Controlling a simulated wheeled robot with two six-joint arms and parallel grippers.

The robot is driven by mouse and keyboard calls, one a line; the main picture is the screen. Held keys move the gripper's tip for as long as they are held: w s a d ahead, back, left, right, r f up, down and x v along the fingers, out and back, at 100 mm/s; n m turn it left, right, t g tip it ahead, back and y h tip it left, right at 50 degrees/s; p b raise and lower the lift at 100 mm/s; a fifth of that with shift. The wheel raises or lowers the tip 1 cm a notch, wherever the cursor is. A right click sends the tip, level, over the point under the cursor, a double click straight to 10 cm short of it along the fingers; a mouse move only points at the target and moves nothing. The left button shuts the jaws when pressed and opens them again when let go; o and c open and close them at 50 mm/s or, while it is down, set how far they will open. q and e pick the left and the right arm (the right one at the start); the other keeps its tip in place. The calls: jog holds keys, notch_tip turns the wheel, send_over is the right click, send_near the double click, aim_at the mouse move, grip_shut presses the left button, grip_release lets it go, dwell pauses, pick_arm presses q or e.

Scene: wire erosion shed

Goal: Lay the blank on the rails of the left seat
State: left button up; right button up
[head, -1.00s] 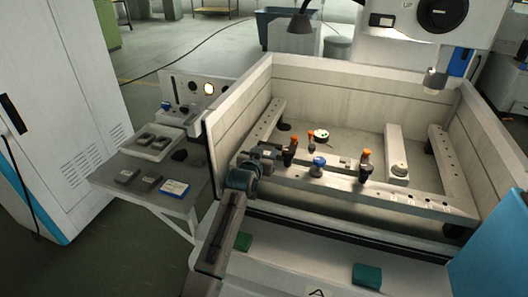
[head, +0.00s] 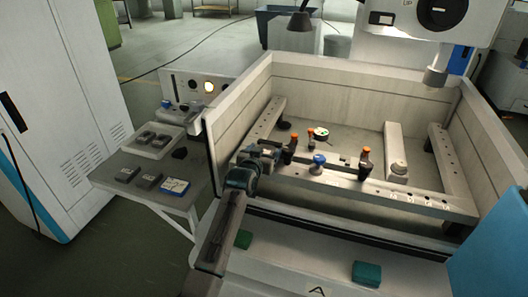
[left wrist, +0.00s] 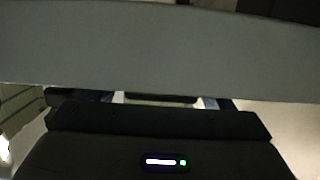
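My left gripper (head: 266,154) is at the left front of the machine tank, by the left end of the front rail (head: 350,187). A dark shape shows at its fingertips, but I cannot tell whether that is a held blank. In the left wrist view a wide grey bar (left wrist: 160,50) crosses the picture close in front and hides most of the fingers, so their opening cannot be read. The left side rail (head: 262,122) runs back from near the gripper. Dark blocks (head: 148,181) lie on the side table (head: 120,160). My right gripper is out of view.
Orange-topped clamps (head: 290,146) (head: 364,163) and a blue knob (head: 318,161) stand along the front rail. A pale tray (head: 165,150) is on the side table. Tank walls (head: 350,85) enclose the rails. The machine's nozzle (head: 436,76) hangs over the right back.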

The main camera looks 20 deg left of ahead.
pick_arm(q)
jog(key=shift+f, duration=0.2)
jog(key=shift+s, duration=0.35)
jog(key=s+r+b, duration=0.2)
jog(key=s+b, duration=0.1)
jog(key=s, duration=0.6)
jog(key=s+a+f+g, duration=0.1)
jog(key=s+f+g, duration=0.2)
jog(key=s+f, duration=0.4)
jog(key=s+a+f+g, duration=0.2)
jog(key=s+f, duration=0.3)
jog(key=s, duration=0.5)
jog(key=s+a+f+g+y, duration=0.1)
jog(key=s+f+g, duration=0.25)
jog(key=s, duration=0.85)
jog(key=s+a+f+g, duration=0.15)
jog(key=s+g, duration=0.25)
jog(key=s, duration=0.9)
notch_tip(320, 180, down, 30)
jog(key=a+f, duration=0.1)
jog(key=a, duration=0.1)
jog(key=s+a+f+g, duration=0.1)
jog(key=s+f+g, duration=0.1)
jog(key=s+f, duration=1.6)
jog(key=shift+a+f, duration=0.15)
jog(key=shift+a, duration=0.1)
